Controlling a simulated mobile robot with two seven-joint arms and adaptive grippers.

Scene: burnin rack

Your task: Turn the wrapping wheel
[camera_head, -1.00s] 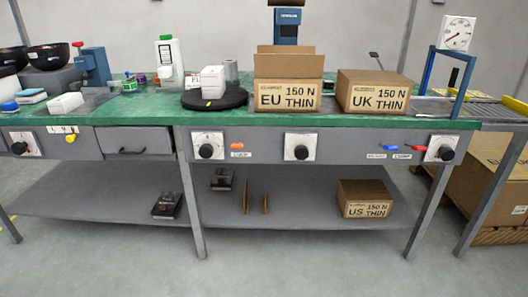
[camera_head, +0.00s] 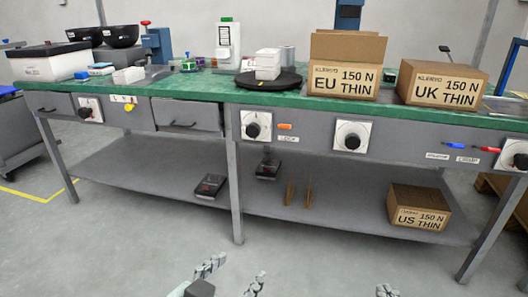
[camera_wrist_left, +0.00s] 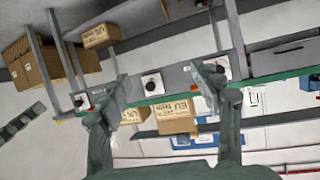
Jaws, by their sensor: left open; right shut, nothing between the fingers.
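A flat black round turntable (camera_head: 262,79), which may be the wrapping wheel, lies on the green bench top (camera_head: 205,85). Small white boxes (camera_head: 267,62) are stacked on it. Round black knobs on white plates line the bench front, one (camera_head: 252,130) below the turntable. My left gripper (camera_head: 235,275) is at the bottom of the head view, open and empty, well short of the bench. Its spread fingers (camera_wrist_left: 165,98) also show in the left wrist view, which sees the bench upside down. My right gripper (camera_head: 387,291) barely shows at the bottom edge, shut and apart from everything.
An EU carton (camera_head: 340,85) and a UK carton (camera_head: 440,92) stand right of the turntable. A white dispenser bottle (camera_head: 228,45) stands behind it. A US carton (camera_head: 418,212) sits on the lower shelf (camera_head: 340,208). The floor before the bench is clear.

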